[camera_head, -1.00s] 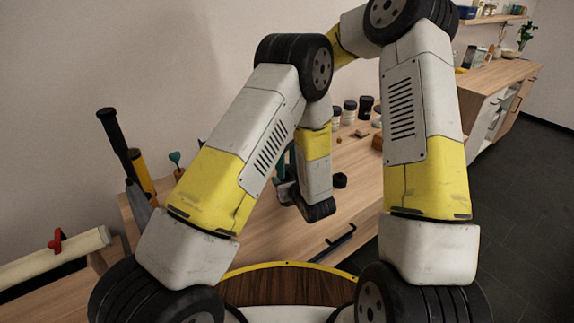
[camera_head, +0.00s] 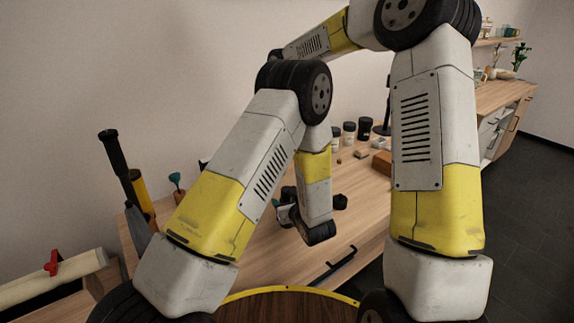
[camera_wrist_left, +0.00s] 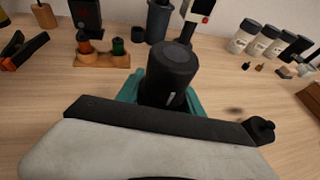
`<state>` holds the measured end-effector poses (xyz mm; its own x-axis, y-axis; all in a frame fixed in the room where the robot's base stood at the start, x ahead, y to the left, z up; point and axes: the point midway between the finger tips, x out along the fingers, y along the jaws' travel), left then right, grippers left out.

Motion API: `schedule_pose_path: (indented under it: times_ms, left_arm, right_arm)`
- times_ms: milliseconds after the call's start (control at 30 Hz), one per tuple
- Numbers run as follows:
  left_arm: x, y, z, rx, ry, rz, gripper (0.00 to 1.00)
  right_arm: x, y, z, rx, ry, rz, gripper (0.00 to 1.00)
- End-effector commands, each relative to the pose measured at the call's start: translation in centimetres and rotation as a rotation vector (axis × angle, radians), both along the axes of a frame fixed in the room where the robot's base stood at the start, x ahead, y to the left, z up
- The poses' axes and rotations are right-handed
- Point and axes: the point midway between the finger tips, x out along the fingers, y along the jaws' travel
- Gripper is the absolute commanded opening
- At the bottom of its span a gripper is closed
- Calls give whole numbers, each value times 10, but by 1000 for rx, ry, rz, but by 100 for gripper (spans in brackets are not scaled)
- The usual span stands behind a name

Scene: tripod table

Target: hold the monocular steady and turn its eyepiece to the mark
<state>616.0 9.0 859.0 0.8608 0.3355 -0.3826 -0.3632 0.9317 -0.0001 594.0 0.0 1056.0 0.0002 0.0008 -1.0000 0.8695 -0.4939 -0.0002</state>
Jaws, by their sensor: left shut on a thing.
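The monocular (camera_wrist_left: 166,72) is a dark, near-black cylinder in the middle of the left wrist view, with its round end toward the camera. A short pale line shows on its near side. The teal fingers of my left gripper (camera_wrist_left: 164,98) are shut on it, one finger on each side. In the head view my left gripper (camera_head: 286,210) is low over the bench, mostly behind my own arm, and the monocular cannot be made out there. My right gripper is in neither view; my right arm reaches across the top of the head view.
The wooden bench (camera_head: 275,262) carries several dark-lidded jars (camera_head: 349,131) and a reddish-brown block (camera_head: 382,162) at the back. The left wrist view shows a wooden holder (camera_wrist_left: 102,60), a dark cup (camera_wrist_left: 159,20) and an orange-black clamp (camera_wrist_left: 22,46). Bare wood lies left of the monocular.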

Motion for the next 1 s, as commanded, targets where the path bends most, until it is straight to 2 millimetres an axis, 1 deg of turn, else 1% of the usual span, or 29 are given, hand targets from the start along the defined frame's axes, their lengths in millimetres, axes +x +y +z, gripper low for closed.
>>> schedule_pose_path:
  times_ms: [100, 400, 433, 533, 567, 867, 1000]
  left_arm:
    - [0, 0, 0, 0, 0, 0, 0]
    - [0, 0, 0, 0, 0, 0, 0]
    - [0, 0, 0, 0, 0, 0, 48]
    - [0, 0, 0, 0, 0, 0, 68]
    - [0, 0, 0, 0, 0, 0, 70]
    - [-1, -1, 1, 0, 0, 0, 70]
    - [-11, -6, 5, 0, 0, -3, 70]
  right_arm:
    - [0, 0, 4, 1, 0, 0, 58]
    - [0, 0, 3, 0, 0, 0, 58]
    - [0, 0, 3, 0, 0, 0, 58]
    - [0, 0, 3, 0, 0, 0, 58]
    - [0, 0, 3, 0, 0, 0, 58]
    - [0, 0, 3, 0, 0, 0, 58]
    - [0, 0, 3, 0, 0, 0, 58]
